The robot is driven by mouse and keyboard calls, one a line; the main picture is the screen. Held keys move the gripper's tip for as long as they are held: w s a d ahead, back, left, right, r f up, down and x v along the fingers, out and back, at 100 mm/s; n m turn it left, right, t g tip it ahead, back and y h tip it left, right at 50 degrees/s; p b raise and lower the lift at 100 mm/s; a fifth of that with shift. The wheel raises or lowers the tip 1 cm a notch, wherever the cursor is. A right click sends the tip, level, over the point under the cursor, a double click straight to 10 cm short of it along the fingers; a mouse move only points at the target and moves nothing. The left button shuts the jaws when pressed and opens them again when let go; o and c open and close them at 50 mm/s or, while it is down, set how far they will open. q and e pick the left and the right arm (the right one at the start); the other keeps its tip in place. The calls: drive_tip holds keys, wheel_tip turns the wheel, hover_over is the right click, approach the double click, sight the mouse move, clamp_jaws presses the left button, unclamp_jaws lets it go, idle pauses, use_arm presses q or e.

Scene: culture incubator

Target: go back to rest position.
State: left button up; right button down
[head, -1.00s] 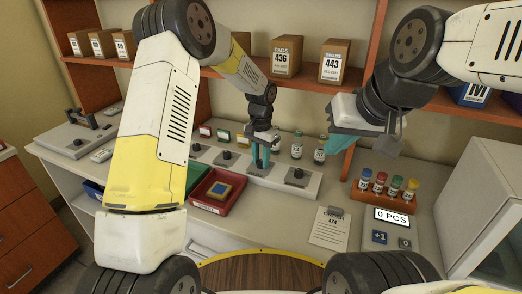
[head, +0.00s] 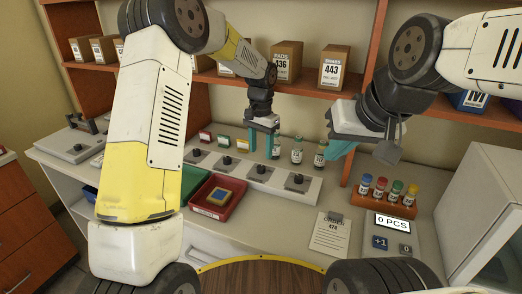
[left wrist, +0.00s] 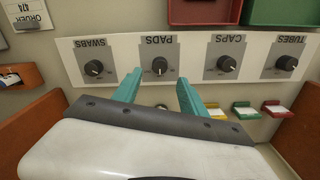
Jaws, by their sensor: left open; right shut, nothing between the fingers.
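My left gripper (head: 263,140) hangs above the back of the counter, behind the white dial panel (head: 285,188). Its two teal fingers are apart with nothing between them. In the left wrist view the left gripper (left wrist: 157,88) is open over the panel, near the dial marked PADS (left wrist: 159,66). My right gripper (head: 340,148) is raised at the right, in front of the shelf and above the counter. Its teal fingers are partly hidden by its white body, and it holds nothing that I can see.
Several small bottles (head: 297,150) stand behind the panel, close to the left gripper. A red tray (head: 212,211) sits in front of it. A rack of capped vials (head: 387,203), a counter display (head: 392,223) and an order sheet (head: 330,235) lie at the right. Boxes (head: 333,68) stand on the shelf.

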use_arm(q)
drive_tip(key=shift+r, duration=0.5)
drive_tip(key=shift+a+r, duration=0.15)
drive_tip(key=shift+r, duration=0.1)
drive_tip(key=s+a+r+n+t+h, duration=0.1)
drive_tip(key=s+a+r, duration=0.35)
drive_tip(key=r, duration=0.25)
drive_tip(key=s+a+r+n+t, duration=0.2)
drive_tip(key=s+a+r, duration=0.2)
drive_tip(key=s+r, duration=0.25)
drive_tip(key=s+a+r+n+t, duration=0.1)
drive_tip(key=s+a+n, duration=0.1)
drive_tip(key=s, duration=0.7)
drive_tip(key=s+a+r+n+t+h, duration=0.1)
drive_tip(key=s+a+r+t, duration=0.1)
drive_tip(key=s, duration=0.7)
drive_tip(key=shift+a+n, duration=0.4)
drive_tip(key=shift+a, duration=0.3)
